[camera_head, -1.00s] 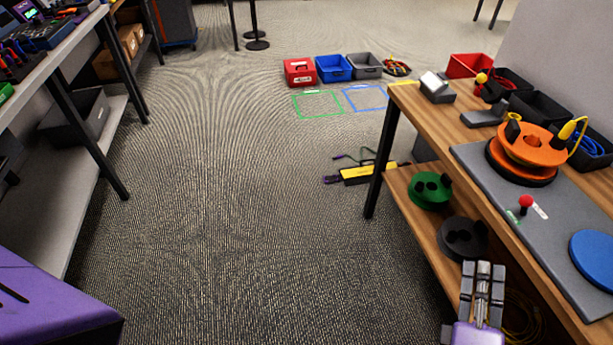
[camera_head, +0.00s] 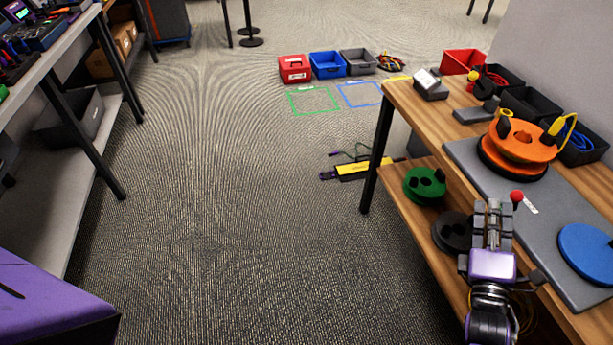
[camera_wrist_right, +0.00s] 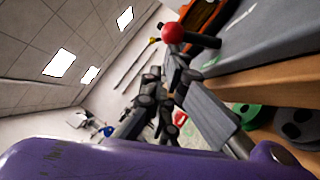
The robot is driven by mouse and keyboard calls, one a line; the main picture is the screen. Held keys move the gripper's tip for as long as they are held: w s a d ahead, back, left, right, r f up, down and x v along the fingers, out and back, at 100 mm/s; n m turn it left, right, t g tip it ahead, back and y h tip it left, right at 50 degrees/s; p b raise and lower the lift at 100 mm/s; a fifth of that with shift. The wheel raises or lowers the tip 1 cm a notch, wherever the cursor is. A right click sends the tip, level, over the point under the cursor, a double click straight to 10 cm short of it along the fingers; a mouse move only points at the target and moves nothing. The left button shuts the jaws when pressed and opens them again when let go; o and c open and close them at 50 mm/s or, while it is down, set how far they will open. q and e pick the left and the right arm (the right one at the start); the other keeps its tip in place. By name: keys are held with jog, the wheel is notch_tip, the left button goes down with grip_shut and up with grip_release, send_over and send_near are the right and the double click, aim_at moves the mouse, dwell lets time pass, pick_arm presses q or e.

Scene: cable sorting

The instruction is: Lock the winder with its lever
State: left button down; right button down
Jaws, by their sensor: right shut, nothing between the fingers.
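The winder, an orange reel (camera_head: 527,143) on a dark base, stands on a grey board (camera_head: 470,158) on the wooden bench. The lever's red ball knob (camera_head: 516,196) stands up near the board's front edge, beside a small white label. It also shows in the right wrist view as a red ball (camera_wrist_right: 173,32). My right gripper (camera_head: 493,204) is shut and empty, just left of the knob and apparently apart from it. It partly hides the lever's base. The right wrist view shows its dark fingers (camera_wrist_right: 165,92) just below the knob. My left gripper is in neither view.
A blue disc (camera_head: 588,252) lies on the board at right. Green (camera_head: 425,184) and dark (camera_head: 452,232) spools sit on the shelf below the bench's front edge. Black bins (camera_head: 528,104) and a red bin (camera_head: 462,61) line the bench's back. Open floor lies left.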

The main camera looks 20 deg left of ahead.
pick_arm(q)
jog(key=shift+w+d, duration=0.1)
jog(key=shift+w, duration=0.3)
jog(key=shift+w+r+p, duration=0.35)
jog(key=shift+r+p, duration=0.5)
pick_arm(e)
jog(key=shift+d+r+m, duration=0.1)
jog(key=shift+r+m, duration=0.3)
pick_arm(q)
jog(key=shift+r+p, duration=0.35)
jog(key=shift+p, duration=0.15)
pick_arm(e)
jog(key=shift+w+r+m+g, duration=0.2)
jog(key=shift+m+g, duration=0.1)
jog(key=shift+g, duration=0.1)
